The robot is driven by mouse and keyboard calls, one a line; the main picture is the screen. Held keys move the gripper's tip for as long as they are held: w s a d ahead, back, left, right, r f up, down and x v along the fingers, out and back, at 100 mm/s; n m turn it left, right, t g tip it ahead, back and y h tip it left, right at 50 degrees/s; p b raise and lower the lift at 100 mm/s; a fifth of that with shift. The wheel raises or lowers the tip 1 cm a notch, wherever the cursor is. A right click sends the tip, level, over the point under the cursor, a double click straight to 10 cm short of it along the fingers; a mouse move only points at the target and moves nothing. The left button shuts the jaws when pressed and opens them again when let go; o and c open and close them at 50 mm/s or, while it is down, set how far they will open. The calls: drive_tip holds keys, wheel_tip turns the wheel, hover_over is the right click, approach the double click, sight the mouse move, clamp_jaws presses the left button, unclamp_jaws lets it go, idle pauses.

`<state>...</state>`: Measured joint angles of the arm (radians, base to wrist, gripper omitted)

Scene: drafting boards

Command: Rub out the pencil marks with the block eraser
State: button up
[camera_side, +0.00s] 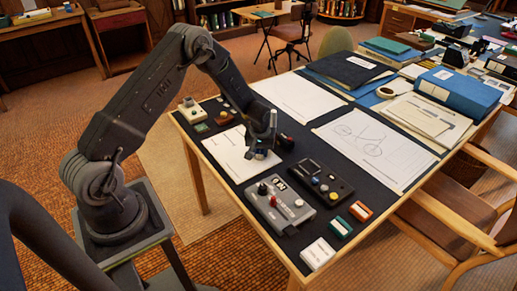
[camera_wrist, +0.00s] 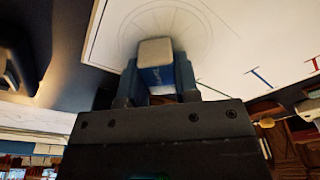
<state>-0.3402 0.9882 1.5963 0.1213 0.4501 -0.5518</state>
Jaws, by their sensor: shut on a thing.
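My gripper (camera_side: 262,150) is low over a white sheet (camera_side: 226,158) at the left of the dark-topped table. In the wrist view, my gripper (camera_wrist: 156,88) is shut on a block eraser (camera_wrist: 155,52) with a white end and a blue sleeve. The eraser's white end points at the sheet (camera_wrist: 215,45), over faint grey pencil lines (camera_wrist: 187,22) that form a curved, fan-like figure. I cannot tell whether the eraser touches the paper. The eraser and gripper hide part of the figure. Small blue and red marks (camera_wrist: 258,78) also show on the sheet.
Grey (camera_side: 280,204) and black (camera_side: 322,180) control boxes stand right of my gripper. Small green and orange blocks (camera_side: 361,211) and a white box (camera_side: 318,253) lie near the front edge.

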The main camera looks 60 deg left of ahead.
sight(267, 162)
drive_tip(key=shift+d, duration=2.1)
drive_tip(key=shift+a, duration=3.05)
drive_tip(key=shift+d, duration=0.1)
drive_tip(key=shift+d+f, duration=0.1)
drive_tip(key=shift+d, duration=2.9)
drive_tip(key=shift+s+a, duration=0.1)
drive_tip(key=shift+a, duration=0.1)
